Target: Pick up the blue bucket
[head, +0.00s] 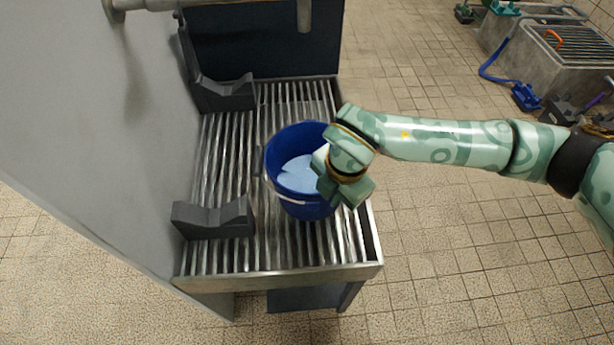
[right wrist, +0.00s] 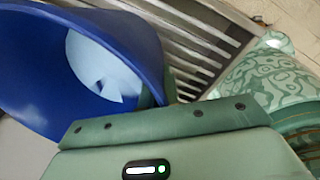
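The blue bucket (head: 283,158) stands upright on the slatted metal rack, with a pale, light-blue inside and a light handle band low on its front. My right gripper (head: 326,172) is at the bucket's right rim, reaching over it from the right. In the right wrist view the bucket (right wrist: 150,50) fills the upper left, its rim close against the gripper body. The fingertips are hidden in both views, so I cannot tell whether they are open or closed on the rim. My left gripper is in neither view.
The slatted rack (head: 222,258) carries dark grey notched blocks (head: 215,218) on its left side, beside a grey wall panel (head: 75,120). A pipe (head: 304,14) hangs above the back. Tiled floor (head: 450,270) is clear at right; a concrete block with a grate (head: 570,45) stands farther back.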

